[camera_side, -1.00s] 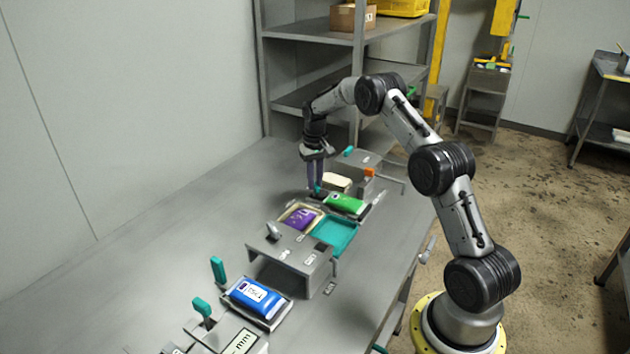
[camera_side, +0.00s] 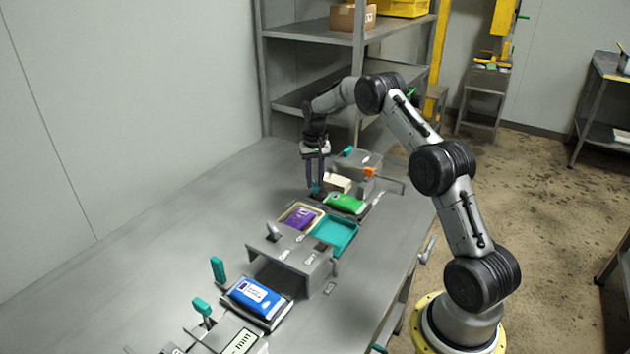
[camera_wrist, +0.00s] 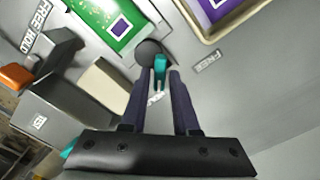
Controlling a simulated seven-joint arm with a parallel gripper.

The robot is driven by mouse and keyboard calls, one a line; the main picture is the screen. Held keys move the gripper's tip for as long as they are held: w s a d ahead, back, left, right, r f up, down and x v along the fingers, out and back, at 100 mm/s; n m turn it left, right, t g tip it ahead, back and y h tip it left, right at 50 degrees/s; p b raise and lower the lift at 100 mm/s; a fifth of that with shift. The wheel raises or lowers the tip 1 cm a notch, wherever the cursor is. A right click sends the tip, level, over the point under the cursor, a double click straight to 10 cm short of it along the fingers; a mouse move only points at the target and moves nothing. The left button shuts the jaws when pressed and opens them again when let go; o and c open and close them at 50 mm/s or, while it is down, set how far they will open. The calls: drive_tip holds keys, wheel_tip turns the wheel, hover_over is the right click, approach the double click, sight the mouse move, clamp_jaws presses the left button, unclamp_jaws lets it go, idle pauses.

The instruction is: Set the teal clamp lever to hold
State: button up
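The teal clamp lever (camera_wrist: 160,68) stands on a dark round pivot (camera_wrist: 149,53) in the wrist view. Its teal tip also shows low at my fingers in the side view (camera_side: 316,188). My gripper (camera_wrist: 161,74) is open, with its two dark fingers apart and the lever between or just beyond the fingertips; contact cannot be told. A label reading FREE (camera_wrist: 207,62) lies to the right of the lever. Another small label (camera_wrist: 156,98) shows between the fingers, too small to read surely.
A green pouch (camera_side: 345,203), a purple pouch in a tray (camera_side: 299,218) and a teal tray (camera_side: 336,234) lie nearby. A grey box with an orange handle (camera_side: 370,172) stands behind right. Other teal levers (camera_side: 218,270) stand at the front. The table's left side is clear.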

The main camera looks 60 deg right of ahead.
sight(315, 184)
drive_tip(key=shift+o, duration=1.1)
drive_tip(key=shift+f, duration=0.1)
wheel_tip(315, 184, up, 14)
